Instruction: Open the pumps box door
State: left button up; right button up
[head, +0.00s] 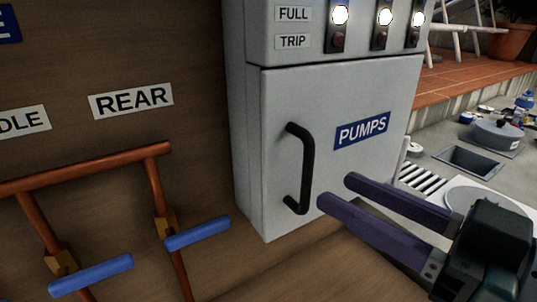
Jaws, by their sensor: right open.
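The pumps box (245,150) is a light grey cabinet in the middle of the head view. Its door (355,105) looks shut flush and carries a blue PUMPS label (361,131). A black upright bar handle (306,168) is on the door's left side. My right gripper (334,192) comes in from the lower right, with two dark purple fingers spread apart and nothing between them. In the picture its tips are just right of the handle's lower end; the gap in depth is hard to judge. My left gripper is not in view.
Orange-brown pipes with blue-gripped levers (197,233) stand at the lower left before a brown wall with a REAR label (131,101). Switches with lit lamps (381,25) sit above the door. At right are a counter with a sink (470,160), small items and a terracotta tiled floor (470,75).

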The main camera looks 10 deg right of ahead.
aim_at(311, 176)
jog(key=shift+x, duration=2.4)
jog(key=shift+d, duration=0.1)
grip_shut()
